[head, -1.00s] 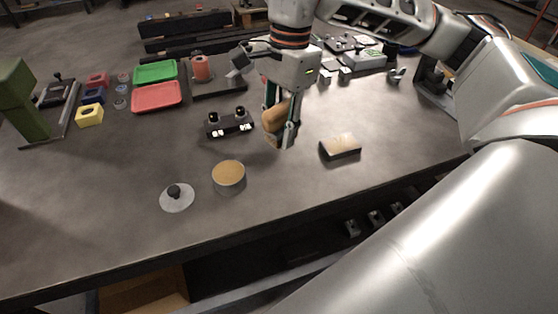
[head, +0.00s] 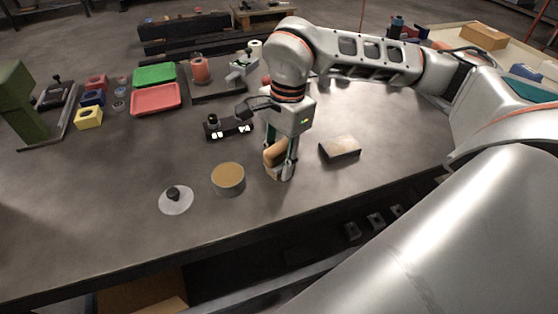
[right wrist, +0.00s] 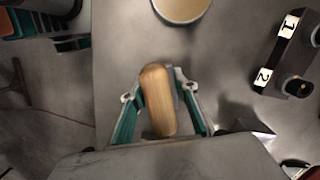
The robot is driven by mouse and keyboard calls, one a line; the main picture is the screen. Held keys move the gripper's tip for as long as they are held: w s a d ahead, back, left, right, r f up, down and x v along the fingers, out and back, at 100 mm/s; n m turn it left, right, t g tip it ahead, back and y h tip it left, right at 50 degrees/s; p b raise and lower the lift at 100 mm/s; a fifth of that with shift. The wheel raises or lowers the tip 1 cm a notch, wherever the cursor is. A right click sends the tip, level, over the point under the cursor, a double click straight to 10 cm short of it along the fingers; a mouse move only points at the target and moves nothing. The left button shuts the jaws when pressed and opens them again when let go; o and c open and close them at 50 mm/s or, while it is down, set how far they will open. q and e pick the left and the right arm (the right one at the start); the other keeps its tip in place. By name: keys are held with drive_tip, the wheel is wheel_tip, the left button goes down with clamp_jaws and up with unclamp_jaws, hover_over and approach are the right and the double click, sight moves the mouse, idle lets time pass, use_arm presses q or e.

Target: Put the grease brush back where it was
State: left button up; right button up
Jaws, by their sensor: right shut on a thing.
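The grease brush shows as a thick wooden handle (head: 275,153) held in my right gripper (head: 281,174). In the right wrist view the handle (right wrist: 157,98) lies between the two fingers of the gripper (right wrist: 160,92). Its bristles are hidden. A round tin with a tan top surface (head: 228,180) stands left of the gripper, apart from it; its edge also shows in the right wrist view (right wrist: 182,8). A pale round lid with a dark knob (head: 176,203) lies left of the tin. My left gripper is not in view.
A dark block with white labels 1 and 2 (head: 230,129) stands behind the gripper. Red (head: 155,98) and green (head: 155,75) trays are farther left. The bench (head: 100,185) is clear at front left.

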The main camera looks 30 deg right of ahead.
drive_tip(key=shift+f, duration=0.15)
drive_tip(key=o, duration=1)
drive_tip(key=r, duration=0.4)
drive_tip(key=d+r, duration=0.1)
drive_tip(key=r, duration=0.7)
drive_tip(key=shift+w+d+r+p, duration=0.1)
drive_tip(key=shift+d+r+p, duration=0.1)
drive_tip(key=shift+p, duration=0.2)
drive_tip(key=shift+f, duration=0.1)
